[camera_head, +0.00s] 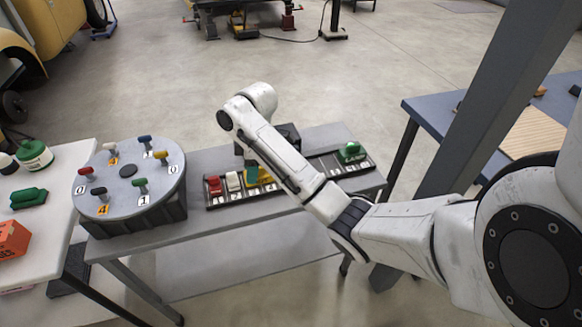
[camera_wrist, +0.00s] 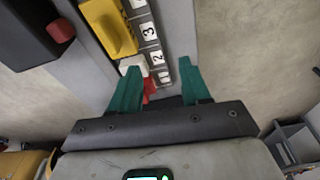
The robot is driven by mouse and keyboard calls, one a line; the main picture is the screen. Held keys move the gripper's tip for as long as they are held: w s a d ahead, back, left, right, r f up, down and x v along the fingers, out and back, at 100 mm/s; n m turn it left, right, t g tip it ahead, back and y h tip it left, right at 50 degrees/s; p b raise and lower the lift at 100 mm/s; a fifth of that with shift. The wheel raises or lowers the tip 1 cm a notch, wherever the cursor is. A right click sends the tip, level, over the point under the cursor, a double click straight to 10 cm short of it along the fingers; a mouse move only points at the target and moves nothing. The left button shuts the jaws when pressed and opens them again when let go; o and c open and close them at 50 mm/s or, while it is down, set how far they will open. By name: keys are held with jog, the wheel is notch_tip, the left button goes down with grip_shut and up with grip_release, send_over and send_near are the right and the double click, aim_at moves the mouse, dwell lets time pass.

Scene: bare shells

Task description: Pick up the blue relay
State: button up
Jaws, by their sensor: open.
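I cannot make out a blue relay in either view; part of the rail is hidden behind my arm in the head view. The numbered rail (camera_head: 232,202) lies on the grey bench. It holds a red relay (camera_head: 215,185), a white relay (camera_head: 233,181) and a yellow relay (camera_head: 265,175), with a green relay (camera_head: 352,152) towards its right end. My gripper (camera_wrist: 158,72) has teal fingers, spread apart with nothing gripped. In the wrist view, the white relay (camera_wrist: 133,65) and red relay (camera_wrist: 150,91) show near the left finger, and the yellow relay (camera_wrist: 110,25) lies farther up.
A round grey disc (camera_head: 127,205) with several coloured pegs, one blue, stands left on the bench (camera_head: 200,235). A black box with a red button (camera_wrist: 60,31) is beside the rail. A white table (camera_head: 60,230) is at left, a blue-topped table (camera_head: 428,108) at right.

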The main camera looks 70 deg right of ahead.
jog(key=s+d+r+g+h, duration=0.1)
jog(key=s+d+r, duration=0.15)
jog(key=d, duration=0.45)
jog(key=s+d+r+g, duration=0.1)
jog(key=s+d+r, duration=0.1)
jog(key=s+d, duration=0.35)
jog(key=shift+n, duration=0.4)
jog(key=f, duration=0.1)
jog(key=w+d+f, duration=0.1)
jog(key=f, duration=0.1)
jog(key=f+p, duration=0.1)
jog(key=f, duration=0.1)
jog(key=shift+w+d+f, duration=0.1)
jog(key=shift+w+d, duration=0.1)
jog(key=shift+d, duration=0.15)
jog(key=shift+w+a+f+p, duration=0.1)
jog(key=shift+f+p, duration=0.15)
jog(key=shift+f, duration=1.1)
jog(key=shift+w+a+f+p, duration=0.1)
jog(key=shift+f+p, duration=0.15)
jog(key=shift+f, duration=1.1)
grip_shut()
